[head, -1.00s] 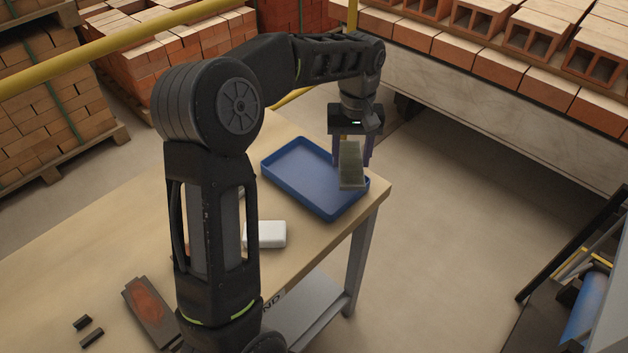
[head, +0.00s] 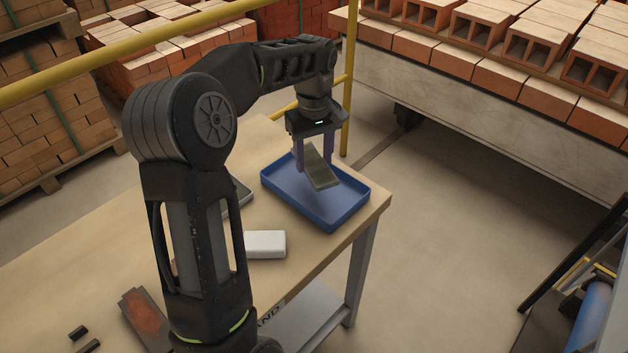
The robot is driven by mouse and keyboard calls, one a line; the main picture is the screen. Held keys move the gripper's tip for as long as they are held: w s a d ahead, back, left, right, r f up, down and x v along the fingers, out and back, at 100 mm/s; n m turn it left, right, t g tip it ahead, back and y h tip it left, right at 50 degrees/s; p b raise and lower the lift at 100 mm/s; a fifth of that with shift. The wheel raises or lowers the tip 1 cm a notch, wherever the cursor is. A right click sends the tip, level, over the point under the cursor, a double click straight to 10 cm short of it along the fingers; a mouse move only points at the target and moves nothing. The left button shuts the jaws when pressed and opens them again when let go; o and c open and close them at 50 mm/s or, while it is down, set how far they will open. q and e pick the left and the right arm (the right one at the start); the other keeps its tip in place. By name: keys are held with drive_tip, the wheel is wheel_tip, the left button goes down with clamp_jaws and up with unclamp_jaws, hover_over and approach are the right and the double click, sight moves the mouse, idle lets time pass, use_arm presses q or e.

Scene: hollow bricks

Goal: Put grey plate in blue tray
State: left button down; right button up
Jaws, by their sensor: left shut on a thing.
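The grey plate (head: 322,168) is a flat greyish-green slab. My left gripper (head: 314,162) is shut on it, with the fingers pointing down. The plate is tilted and hangs over the blue tray (head: 345,215). I cannot tell whether its lower end touches the tray floor. The blue tray lies on the wooden table near its far right corner, and nothing else shows in it. My right gripper is not in view.
A white block (head: 265,244) lies on the table nearer than the tray. A grey-green item (head: 239,197) is partly hidden behind my left arm. A dark tool with a reddish patch (head: 147,316) and small black pieces (head: 79,333) lie front left. A yellow rail (head: 130,45) runs behind.

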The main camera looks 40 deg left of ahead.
use_arm(q)
drive_tip(key=shift+f, duration=0.85)
drive_tip(key=shift+f, duration=0.1)
wheel_tip(320, 180, down, 5)
drive_tip(key=shift+r, duration=0.1)
drive_tip(key=shift+f, duration=0.2)
drive_tip(key=c, duration=0.6)
unclamp_jaws()
drive_tip(key=shift+r, duration=0.1)
